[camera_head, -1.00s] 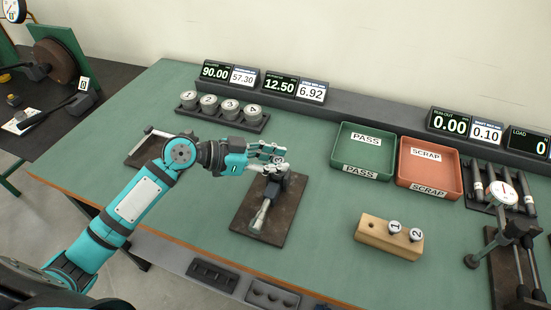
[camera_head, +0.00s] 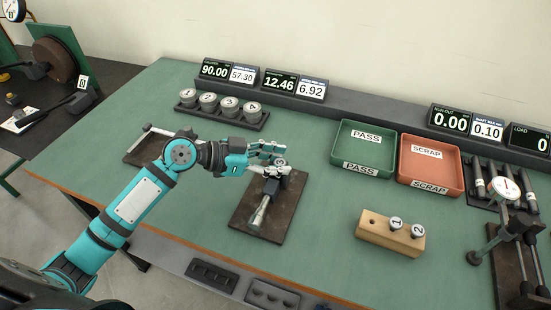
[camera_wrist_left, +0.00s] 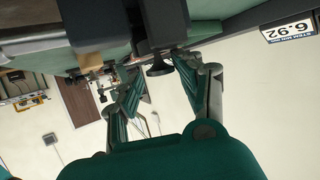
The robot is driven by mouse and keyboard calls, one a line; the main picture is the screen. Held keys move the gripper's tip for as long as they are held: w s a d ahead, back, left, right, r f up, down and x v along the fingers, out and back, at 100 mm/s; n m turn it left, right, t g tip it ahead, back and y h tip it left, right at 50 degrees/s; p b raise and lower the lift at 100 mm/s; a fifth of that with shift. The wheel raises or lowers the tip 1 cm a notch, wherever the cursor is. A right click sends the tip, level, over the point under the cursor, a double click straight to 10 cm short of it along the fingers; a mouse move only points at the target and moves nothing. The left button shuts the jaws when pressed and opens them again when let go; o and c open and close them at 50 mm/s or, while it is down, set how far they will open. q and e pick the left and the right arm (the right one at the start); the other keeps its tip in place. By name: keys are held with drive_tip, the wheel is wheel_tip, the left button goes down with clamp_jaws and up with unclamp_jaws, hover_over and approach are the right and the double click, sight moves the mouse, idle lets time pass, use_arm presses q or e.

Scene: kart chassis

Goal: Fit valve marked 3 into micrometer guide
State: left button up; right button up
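In the head view my left gripper (camera_head: 272,153) is over the micrometer guide (camera_head: 266,190), at its upper end. A small round valve head (camera_head: 280,162) shows at the fingertips; its mark is too small to read. In the left wrist view the two fingers (camera_wrist_left: 158,75) stand either side of a dark round disc (camera_wrist_left: 158,70), with their tips very near its edges. I cannot tell whether they press on it. The valve's stem and its fit in the guide are hidden. My right gripper is out of view.
A wooden block (camera_head: 375,236) holds valves 1 (camera_head: 396,223) and 2 (camera_head: 417,230), with an empty hole at left. A rack (camera_head: 190,107) of numbered cylinders stands behind. Green PASS (camera_head: 341,155) and red SCRAP (camera_head: 404,170) trays are to the right. The table between guide and block is clear.

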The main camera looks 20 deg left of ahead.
use_arm(q)
drive_tip(key=shift+o, duration=0.3)
drive_tip(key=shift+s+f, duration=0.1)
drive_tip(key=shift+f, duration=0.55)
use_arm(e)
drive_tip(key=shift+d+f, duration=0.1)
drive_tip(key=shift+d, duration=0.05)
use_arm(q)
drive_tip(key=shift+a, duration=0.25)
drive_tip(key=r+v, duration=0.1)
drive_tip(key=v, duration=1.1)
drive_tip(key=shift+d+r, duration=0.2)
drive_tip(key=shift+d, duration=0.1)
